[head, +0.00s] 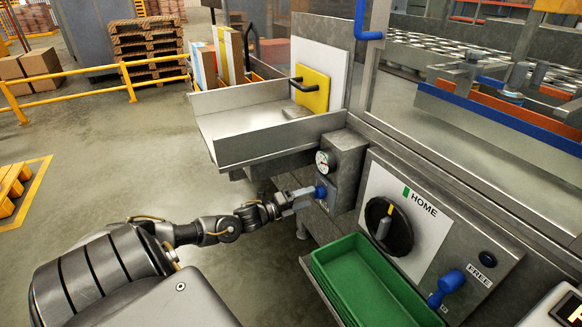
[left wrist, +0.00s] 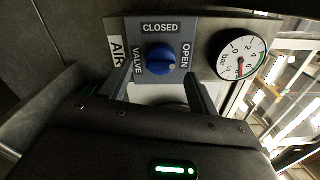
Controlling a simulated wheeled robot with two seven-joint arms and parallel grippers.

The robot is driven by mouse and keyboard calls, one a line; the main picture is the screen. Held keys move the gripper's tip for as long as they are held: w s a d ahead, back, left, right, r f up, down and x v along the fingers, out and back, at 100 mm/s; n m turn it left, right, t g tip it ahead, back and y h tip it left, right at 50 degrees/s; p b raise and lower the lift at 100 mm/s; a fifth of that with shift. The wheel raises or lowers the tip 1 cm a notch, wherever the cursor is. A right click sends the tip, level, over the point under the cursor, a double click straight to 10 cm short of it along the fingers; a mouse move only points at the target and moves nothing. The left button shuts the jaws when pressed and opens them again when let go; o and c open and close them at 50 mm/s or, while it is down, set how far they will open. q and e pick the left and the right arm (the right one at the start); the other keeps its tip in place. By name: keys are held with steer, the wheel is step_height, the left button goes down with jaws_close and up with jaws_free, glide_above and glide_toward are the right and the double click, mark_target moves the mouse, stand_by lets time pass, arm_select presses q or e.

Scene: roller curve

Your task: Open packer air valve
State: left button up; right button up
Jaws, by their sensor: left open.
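The air valve is a round blue knob (left wrist: 160,59) on a blue-grey plate (left wrist: 200,27) marked CLOSED, OPEN and AIR VALVE. In the left wrist view CLOSED is above the knob and OPEN is to its right. I cannot tell clearly where the knob points. The knob also shows in the head view (head: 320,191), under a gauge. My left gripper (head: 302,198) is open in front of the knob. In the left wrist view its fingers (left wrist: 159,76) stand on either side of the knob's lower part; contact cannot be told. My right gripper is not in view.
A round pressure gauge (left wrist: 238,55) is close beside the valve. A green tray (head: 367,284) lies below, near my gripper. A panel with a black HOME dial (head: 388,227) and a blue FREE lever (head: 446,287) is right. A metal chute (head: 262,122) overhangs behind. Floor at left is open.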

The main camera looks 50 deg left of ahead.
arm_select(q)
steer(key=v, duration=0.7)
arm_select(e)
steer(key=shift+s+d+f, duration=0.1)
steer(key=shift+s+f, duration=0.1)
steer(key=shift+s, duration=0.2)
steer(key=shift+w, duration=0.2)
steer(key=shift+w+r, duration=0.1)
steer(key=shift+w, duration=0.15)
